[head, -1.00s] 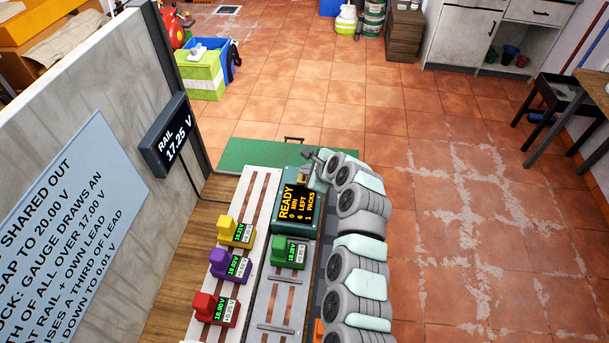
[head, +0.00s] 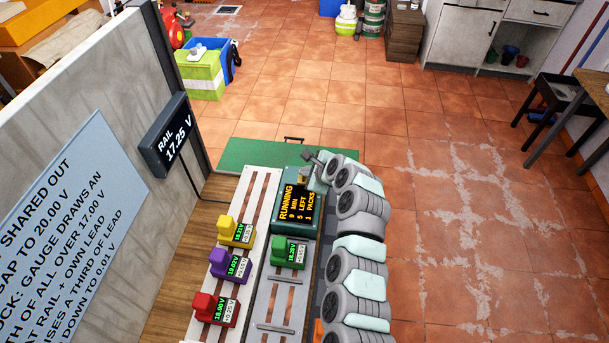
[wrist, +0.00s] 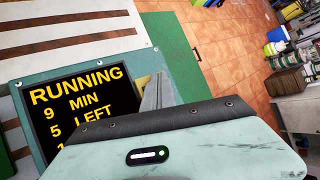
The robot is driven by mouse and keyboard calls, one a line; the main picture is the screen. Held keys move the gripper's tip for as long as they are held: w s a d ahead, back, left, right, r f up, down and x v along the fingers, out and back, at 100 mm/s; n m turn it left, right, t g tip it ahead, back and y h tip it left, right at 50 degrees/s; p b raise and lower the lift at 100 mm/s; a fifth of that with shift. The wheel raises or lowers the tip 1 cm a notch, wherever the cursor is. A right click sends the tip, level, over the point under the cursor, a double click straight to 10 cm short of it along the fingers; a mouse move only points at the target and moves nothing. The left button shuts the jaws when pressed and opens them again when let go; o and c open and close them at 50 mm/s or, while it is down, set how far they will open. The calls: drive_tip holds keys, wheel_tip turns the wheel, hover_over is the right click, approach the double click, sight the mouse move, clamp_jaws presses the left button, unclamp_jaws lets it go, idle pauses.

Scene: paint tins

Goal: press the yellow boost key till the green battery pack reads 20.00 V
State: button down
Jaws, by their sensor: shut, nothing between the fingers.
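The green battery pack (head: 288,252) sits in the right-hand bay of the bench and its small screen reads about 18.20 V. The teal charger unit (head: 278,212) stands behind it; its display (head: 297,206) reads RUNNING, 9 MIN, 5 LEFT, 1 PACKS. The yellow boost key (head: 303,179) is at the charger's far end and shows partly in the wrist view (wrist: 143,81) beside my fingers. My gripper (head: 310,167) is shut and empty, right at the key; I cannot tell whether it touches. My gripper's fingers also show in the wrist view (wrist: 158,92).
Yellow (head: 236,232), purple (head: 229,265) and red (head: 213,307) packs stand on the left rail strip. The rail gauge (head: 170,140) reads 17.25 V. A blue notice board (head: 70,220) hangs on the grey wall. Open tiled floor lies to the right.

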drive_tip(key=shift+r+p, duration=0.75)
drive_tip(key=shift+r+p, duration=1.85)
drive_tip(key=shift+r, duration=0.8)
